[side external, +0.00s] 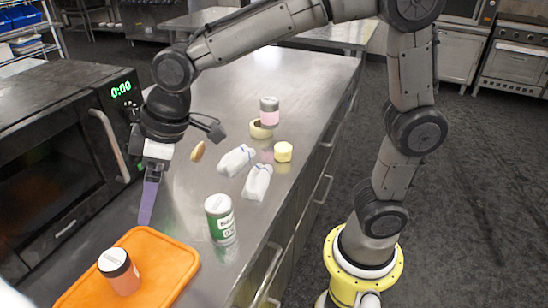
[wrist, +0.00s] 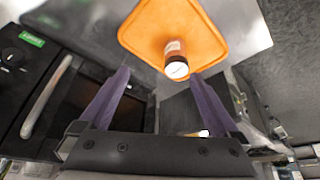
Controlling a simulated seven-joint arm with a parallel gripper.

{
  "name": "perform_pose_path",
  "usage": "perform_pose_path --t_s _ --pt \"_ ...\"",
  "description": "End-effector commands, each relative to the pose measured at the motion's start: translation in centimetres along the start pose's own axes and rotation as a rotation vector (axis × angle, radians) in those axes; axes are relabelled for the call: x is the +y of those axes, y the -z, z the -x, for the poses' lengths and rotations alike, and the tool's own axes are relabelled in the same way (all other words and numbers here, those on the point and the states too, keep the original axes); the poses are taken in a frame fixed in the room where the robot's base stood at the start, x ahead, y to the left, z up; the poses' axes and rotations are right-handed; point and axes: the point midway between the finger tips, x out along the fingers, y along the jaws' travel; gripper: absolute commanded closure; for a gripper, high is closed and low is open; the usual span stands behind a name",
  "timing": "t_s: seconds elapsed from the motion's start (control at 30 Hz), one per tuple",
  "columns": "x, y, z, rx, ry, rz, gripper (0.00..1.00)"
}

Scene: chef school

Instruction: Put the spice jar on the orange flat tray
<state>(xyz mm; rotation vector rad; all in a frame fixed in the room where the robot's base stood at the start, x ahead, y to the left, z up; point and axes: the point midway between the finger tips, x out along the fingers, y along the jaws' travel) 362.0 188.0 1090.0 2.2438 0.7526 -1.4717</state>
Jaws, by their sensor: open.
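An orange flat tray (side external: 165,258) lies on the steel counter at the lower left. A spice jar (side external: 120,272) with a pinkish-orange body, dark collar and pale lid top stands on it. The wrist view shows the jar (wrist: 175,62) on the tray (wrist: 205,35), near one edge. My gripper (side external: 147,205) has purple fingers and hangs above the counter, behind the tray and apart from the jar. In the wrist view my gripper (wrist: 159,76) is open, with nothing between its fingers.
A green and white canister (side external: 220,219) stands right of the tray. Farther back are two white cloth-like items (side external: 257,182), a yellow block (side external: 283,152), a tan oval item (side external: 197,151) and a pink jar (side external: 269,112). A black microwave (side external: 50,150) borders the left.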

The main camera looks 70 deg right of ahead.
Motion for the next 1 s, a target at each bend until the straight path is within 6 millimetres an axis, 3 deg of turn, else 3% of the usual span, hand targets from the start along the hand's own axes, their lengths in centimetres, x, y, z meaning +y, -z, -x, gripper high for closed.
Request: perform_pose_path --t_s 0.03,0.2,0.4,0.5,0.67,1.0 --pt "1.4 -2.2 2.4 0.016 -0.029 -0.060 0.03" --pt "4.0 -11.1 8.1 0.043 -0.128 -0.270 0.03" --pt "3.9 -20.3 10.7 0.069 -0.228 -0.479 0.03" --pt "3.4 -23.0 10.9 0.075 -0.259 -0.544 0.03" --pt "3.0 -24.9 10.9 0.079 -0.281 -0.587 0.03" --pt "3.0 -24.9 10.9 0.078 -0.280 -0.588 0.03"
